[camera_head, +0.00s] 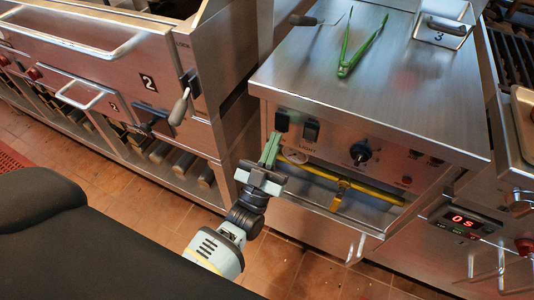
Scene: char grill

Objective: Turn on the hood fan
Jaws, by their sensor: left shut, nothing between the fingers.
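A steel control panel (334,140) faces me on the front of the middle unit. Two black rocker switches sit side by side at its left end: a left switch (282,120) and a right switch (311,131). "LIGHT" is printed below the right one. Any label below the left one is hidden or unreadable, so I cannot read which is the fan's. My left gripper (271,148) is shut and empty, its greenish fingertips just below and left of the left switch. I cannot tell if they touch the panel. My right gripper is not in view.
A black knob (360,153) is farther right on the panel. A yellow bar (345,186) runs through the open recess below. Green tongs (361,45) lie on the steel top. A fryer-like unit marked 2 (148,82) stands left. The tiled floor (120,190) is clear.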

